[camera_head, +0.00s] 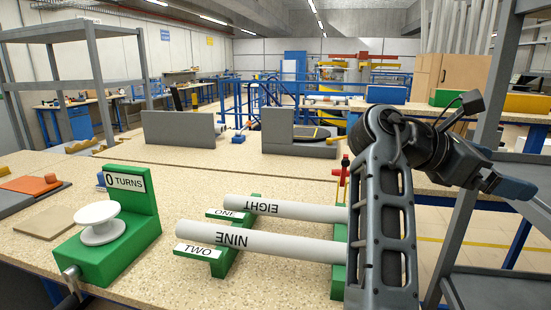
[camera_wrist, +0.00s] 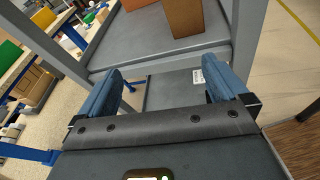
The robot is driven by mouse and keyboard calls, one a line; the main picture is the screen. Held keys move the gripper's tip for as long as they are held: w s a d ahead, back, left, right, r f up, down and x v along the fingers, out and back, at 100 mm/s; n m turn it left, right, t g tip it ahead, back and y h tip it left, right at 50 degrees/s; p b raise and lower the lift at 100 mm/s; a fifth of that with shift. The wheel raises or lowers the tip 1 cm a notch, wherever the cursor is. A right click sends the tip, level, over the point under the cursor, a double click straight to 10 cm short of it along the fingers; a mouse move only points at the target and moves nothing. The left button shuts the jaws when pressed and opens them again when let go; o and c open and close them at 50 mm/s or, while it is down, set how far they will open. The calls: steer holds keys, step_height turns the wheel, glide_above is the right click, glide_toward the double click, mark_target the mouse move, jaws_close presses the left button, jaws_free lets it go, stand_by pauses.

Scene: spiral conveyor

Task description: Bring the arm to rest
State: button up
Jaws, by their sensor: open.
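My arm is raised over the right part of the table, bent at the elbow, and its end points to the right. My gripper (camera_head: 515,188) is at the right side of the head view, near a grey shelf post, away from the table items. In the wrist view my gripper (camera_wrist: 165,88) shows two blue fingers wide apart with nothing between them. A grey shelf (camera_wrist: 190,48) lies beyond the fingers. Part of the table is hidden behind my arm in the head view.
White rods marked EIGHT (camera_head: 285,209) and NINE (camera_head: 260,242) lie on green supports. A green stand (camera_head: 125,240) reading 0 TURNS holds a white spool (camera_head: 99,225). A grey shelf post (camera_head: 490,110) stands close to my gripper. A brown box (camera_wrist: 184,18) is on the shelf.

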steer(key=s+d+f+n+t, duration=0.1)
steer(key=d+f+t, duration=0.1)
steer(key=f+t, duration=0.5)
steer(key=s+d+f+n+t, duration=0.1)
steer(key=f+t, duration=0.2)
steer(key=f, duration=0.7)
steer(key=s+a+f+t+y, duration=0.45)
steer(key=s+f+y, duration=0.35)
steer(key=s+f, duration=0.4)
steer(key=s+a+f+m+y, duration=0.2)
steer(key=s+a+m+y, duration=0.15)
steer(key=s, duration=0.35)
steer(key=s+a+f+m+y, duration=0.2)
steer(key=s+a, duration=0.3)
steer(key=s, duration=0.1)
steer(key=s+a+r+m+t, duration=0.1)
steer(key=s+a+r+m, duration=0.1)
steer(key=s+r+m, duration=0.2)
steer(key=s+a+r+m+y, duration=0.1)
steer(key=s+a+r+m, duration=0.2)
steer(key=s+m, duration=0.3)
steer(key=s+r, duration=0.1)
steer(key=s, duration=0.3)
steer(key=shift+r+m+t, duration=0.25)
steer(key=shift+m+t, duration=0.1)
steer(key=shift+y, duration=0.25)
